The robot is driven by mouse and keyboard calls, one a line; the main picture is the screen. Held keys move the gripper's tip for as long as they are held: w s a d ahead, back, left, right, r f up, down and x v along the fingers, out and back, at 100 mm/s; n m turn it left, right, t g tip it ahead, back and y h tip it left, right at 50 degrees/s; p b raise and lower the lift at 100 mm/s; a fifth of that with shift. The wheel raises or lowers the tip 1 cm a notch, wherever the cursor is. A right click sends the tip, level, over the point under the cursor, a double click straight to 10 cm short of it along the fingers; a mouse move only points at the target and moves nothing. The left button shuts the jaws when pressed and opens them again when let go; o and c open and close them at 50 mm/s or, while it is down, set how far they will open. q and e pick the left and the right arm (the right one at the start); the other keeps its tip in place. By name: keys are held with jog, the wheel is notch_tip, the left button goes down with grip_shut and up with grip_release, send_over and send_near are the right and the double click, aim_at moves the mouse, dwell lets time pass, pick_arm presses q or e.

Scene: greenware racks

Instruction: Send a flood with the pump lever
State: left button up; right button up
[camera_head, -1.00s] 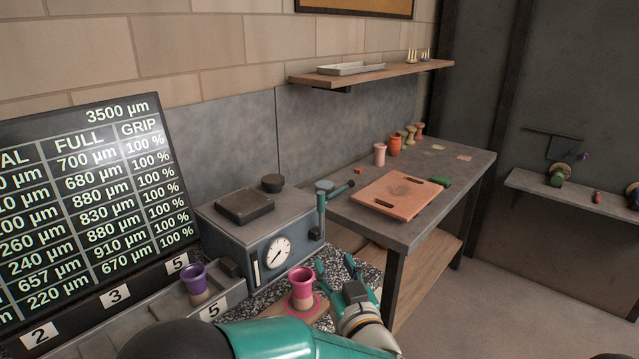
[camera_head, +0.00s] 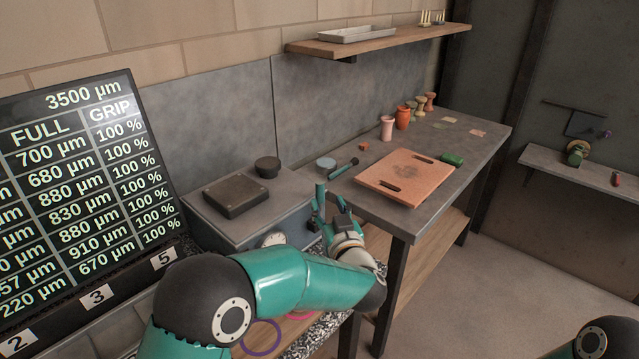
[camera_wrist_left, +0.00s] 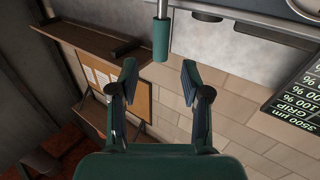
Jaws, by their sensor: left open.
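The pump lever (camera_head: 343,169) shows in the head view as a dark rod with a teal grip, sticking out beside a grey round cap at the grey pump box (camera_head: 215,222). In the left wrist view its teal grip (camera_wrist_left: 161,40) points toward the space between my fingertips. My left gripper (camera_head: 331,196) is open and empty, just in front of and below the lever. It also shows in the left wrist view (camera_wrist_left: 159,78), one finger each side of the grip's line; I see no clear contact. My arm hides part of the box's front. My right gripper is not in view.
A grey table (camera_head: 405,222) to the right bears a terracotta board (camera_head: 408,170), a green item (camera_head: 453,159) and several clay pots. A lit number screen (camera_head: 80,170) stands left. A wall shelf (camera_head: 380,46) hangs above. The floor at right is clear.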

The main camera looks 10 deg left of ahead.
aim_at(321, 191)
pick_arm(q)
jog(key=p+x, duration=0.1)
jog(key=x, duration=0.6)
jog(key=shift+w+a+p, duration=0.2)
jog(key=shift+w+p, duration=0.15)
jog(key=shift+p, duration=0.05)
grip_shut()
